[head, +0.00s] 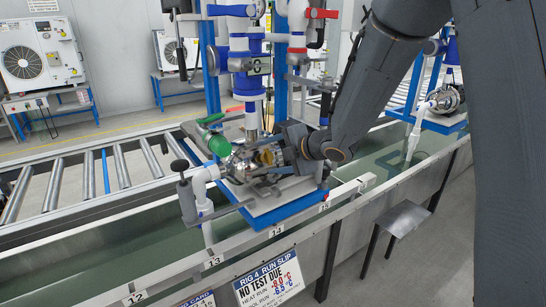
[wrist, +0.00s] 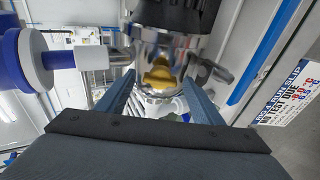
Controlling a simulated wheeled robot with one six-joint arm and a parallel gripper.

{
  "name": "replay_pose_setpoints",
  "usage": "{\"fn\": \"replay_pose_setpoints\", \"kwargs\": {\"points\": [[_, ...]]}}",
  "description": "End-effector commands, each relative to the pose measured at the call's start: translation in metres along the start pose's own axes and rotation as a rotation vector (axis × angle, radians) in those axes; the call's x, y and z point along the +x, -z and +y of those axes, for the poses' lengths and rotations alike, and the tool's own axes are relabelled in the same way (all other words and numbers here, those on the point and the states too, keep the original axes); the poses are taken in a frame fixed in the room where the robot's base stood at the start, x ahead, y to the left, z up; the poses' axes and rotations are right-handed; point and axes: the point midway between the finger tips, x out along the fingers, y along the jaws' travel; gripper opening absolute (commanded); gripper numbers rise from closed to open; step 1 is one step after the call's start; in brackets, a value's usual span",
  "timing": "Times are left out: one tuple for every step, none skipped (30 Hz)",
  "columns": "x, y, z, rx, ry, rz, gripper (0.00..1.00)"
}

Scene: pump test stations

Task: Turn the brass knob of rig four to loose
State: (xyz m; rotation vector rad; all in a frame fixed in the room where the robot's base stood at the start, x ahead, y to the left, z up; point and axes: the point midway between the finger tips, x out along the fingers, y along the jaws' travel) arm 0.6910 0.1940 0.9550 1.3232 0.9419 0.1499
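The brass knob (head: 267,156) is on the silver pump body (head: 240,165) of the rig above the "RIG 4 RUN SLIP" sign (head: 268,278). In the wrist view, the brass knob (wrist: 161,74) shows as a yellow lobed shape on the shiny pump housing (wrist: 165,48). My gripper (head: 282,152) is close in front of it. In the wrist view, the two blue-grey fingers of my gripper (wrist: 158,82) stand apart, one on each side of the knob, with visible gaps. I cannot tell how far the tips reach past it. Any mark for loose is not readable.
The pump sits on a blue-edged white base plate (head: 285,206) over a green water trough (head: 120,255). White pipes and a green-handled valve (head: 219,145) stand close by. A roller conveyor (head: 90,175) runs behind. A small metal stool (head: 401,217) stands in front.

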Motion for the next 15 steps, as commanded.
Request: {"fn": "replay_pose_setpoints", "kwargs": {"points": [[0.0, 0.0, 0.0, 0.0, 0.0, 0.0, 0.61], [0.0, 0.0, 0.0, 0.001, 0.0, 0.0, 0.61], [0.0, 0.0, 0.0, 0.001, 0.0, 0.0, 0.61], [0.0, 0.0, 0.0, 0.001, 0.0, 0.0, 0.61], [0.0, 0.0, 0.0, 0.001, 0.0, 0.0, 0.61], [-0.001, 0.0, 0.0, 0.001, 0.0, 0.0, 0.61], [-0.002, 0.0, 0.0, 0.001, 0.0, -0.001, 0.61], [-0.004, 0.0, 0.0, 0.001, -0.001, -0.001, 0.61], [-0.007, -0.001, 0.0, 0.0, -0.001, -0.001, 0.61], [-0.01, -0.001, 0.0, 0.0, -0.001, -0.001, 0.61], [-0.014, -0.001, 0.0, 0.001, -0.001, -0.002, 0.61], [-0.02, -0.001, 0.001, 0.001, -0.002, -0.002, 0.61], [-0.025, -0.001, 0.001, 0.001, -0.002, -0.002, 0.61], [-0.03, -0.001, 0.0, 0.0, -0.001, -0.002, 0.61], [-0.037, -0.002, 0.001, 0.0, -0.003, -0.003, 0.61]]}}
